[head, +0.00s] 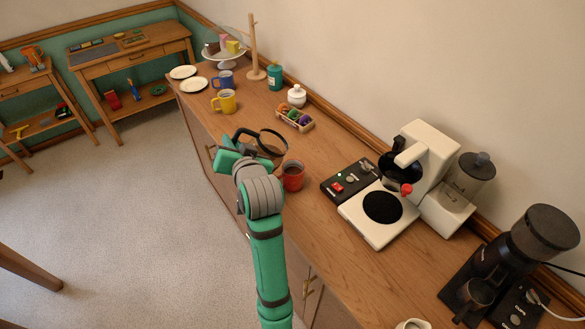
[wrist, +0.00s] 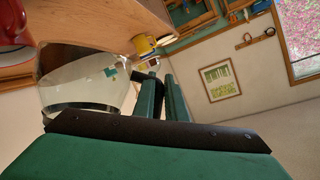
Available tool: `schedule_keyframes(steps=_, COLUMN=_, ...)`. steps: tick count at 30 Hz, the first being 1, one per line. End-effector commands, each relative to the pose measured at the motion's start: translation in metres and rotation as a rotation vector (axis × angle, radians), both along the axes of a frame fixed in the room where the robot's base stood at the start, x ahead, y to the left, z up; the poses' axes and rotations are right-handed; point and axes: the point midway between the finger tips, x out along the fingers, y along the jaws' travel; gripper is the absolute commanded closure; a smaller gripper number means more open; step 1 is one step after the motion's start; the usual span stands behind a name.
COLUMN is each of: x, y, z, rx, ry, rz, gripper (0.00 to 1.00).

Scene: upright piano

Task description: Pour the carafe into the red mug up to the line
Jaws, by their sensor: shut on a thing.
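The glass carafe (head: 273,143) has a dark rim and black handle. My green gripper (head: 240,149) is shut on its handle and holds it above the counter, just behind and left of the red mug. The red mug (head: 293,176) stands upright on the counter, its opening facing up. In the wrist view the clear carafe body (wrist: 85,75) lies beside my fingers (wrist: 163,97), and part of the red mug (wrist: 14,27) shows at the upper left. I cannot tell the carafe's exact tilt, the liquid level in it, or the mug's line.
The coffee machine (head: 424,150) and its black switch panel (head: 349,180) stand right of the mug. A grinder (head: 545,232) is at the far right. A yellow mug (head: 225,101), blue mug (head: 222,80) and small wooden tray (head: 294,118) stand farther back. Counter in front of the mug is clear.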

Motion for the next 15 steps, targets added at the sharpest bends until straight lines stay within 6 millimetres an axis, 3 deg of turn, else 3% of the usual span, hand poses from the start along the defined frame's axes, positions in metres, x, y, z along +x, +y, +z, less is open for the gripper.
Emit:
schedule_keyframes(steps=8, x=-0.001, y=0.009, z=-0.010, rx=-0.066, ry=-0.010, rz=0.001, gripper=1.00)
schedule_keyframes(steps=15, x=-0.003, y=0.022, z=-0.031, rx=-0.192, ry=-0.025, rz=0.001, gripper=1.00)
